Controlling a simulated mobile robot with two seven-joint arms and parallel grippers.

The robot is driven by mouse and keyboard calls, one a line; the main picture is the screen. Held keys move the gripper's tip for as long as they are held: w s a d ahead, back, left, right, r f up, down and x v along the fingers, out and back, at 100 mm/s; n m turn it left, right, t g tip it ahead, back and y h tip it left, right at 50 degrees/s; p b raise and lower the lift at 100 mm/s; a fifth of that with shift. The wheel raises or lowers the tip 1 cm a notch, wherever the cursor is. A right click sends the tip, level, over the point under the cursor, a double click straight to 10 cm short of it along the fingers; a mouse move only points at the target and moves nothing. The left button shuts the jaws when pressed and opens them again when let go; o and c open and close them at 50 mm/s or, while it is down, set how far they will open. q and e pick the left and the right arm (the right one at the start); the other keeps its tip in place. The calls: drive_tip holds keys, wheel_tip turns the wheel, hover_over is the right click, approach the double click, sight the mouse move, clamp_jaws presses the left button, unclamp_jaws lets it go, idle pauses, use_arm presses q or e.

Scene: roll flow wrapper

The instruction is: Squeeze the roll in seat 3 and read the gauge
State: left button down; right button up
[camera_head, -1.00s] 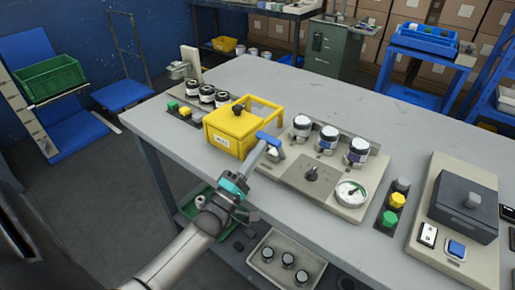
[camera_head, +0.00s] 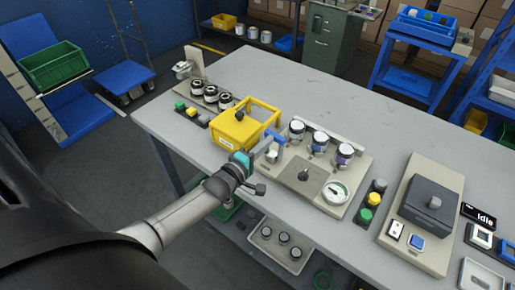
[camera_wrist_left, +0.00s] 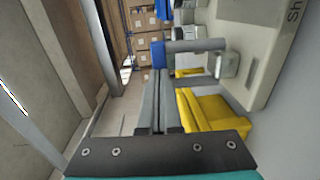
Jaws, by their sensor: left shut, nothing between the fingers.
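Three white-and-dark rolls stand in a row on the beige fixture (camera_head: 285,176): the left roll (camera_head: 297,127), the middle roll (camera_head: 319,141) and the right roll (camera_head: 344,154). No seat numbers are readable. The round white gauge (camera_head: 336,190) is at the fixture's right front; its reading is too small to tell. A black knob (camera_head: 304,175) sits left of it. A blue handle (camera_head: 274,137) stands at the fixture's left end. My left gripper (camera_head: 262,147) is shut and empty close beside this handle; contact cannot be told. Its closed fingers (camera_wrist_left: 155,100) show in the left wrist view.
A yellow bin (camera_head: 229,133) stands just behind-left of my left gripper; it also shows in the wrist view (camera_wrist_left: 212,112). Coloured buttons (camera_head: 371,199) and a grey-lidded machine (camera_head: 433,204) stand right. More rolls (camera_head: 211,93) stand left. The table's back is clear.

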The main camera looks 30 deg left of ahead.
use_arm(q)
drive_tip(key=w, duration=0.1)
drive_tip(key=w+g, duration=0.1)
drive_tip(key=w, duration=0.1)
drive_tip(key=shift+d+r, duration=0.1)
drive_tip(key=shift+r, duration=0.25)
use_arm(e)
drive_tip(key=shift+d+r, duration=0.1)
drive_tip(key=shift+r, duration=0.65)
use_arm(q)
drive_tip(key=shift+w+r, duration=0.1)
drive_tip(key=shift+r, duration=0.15)
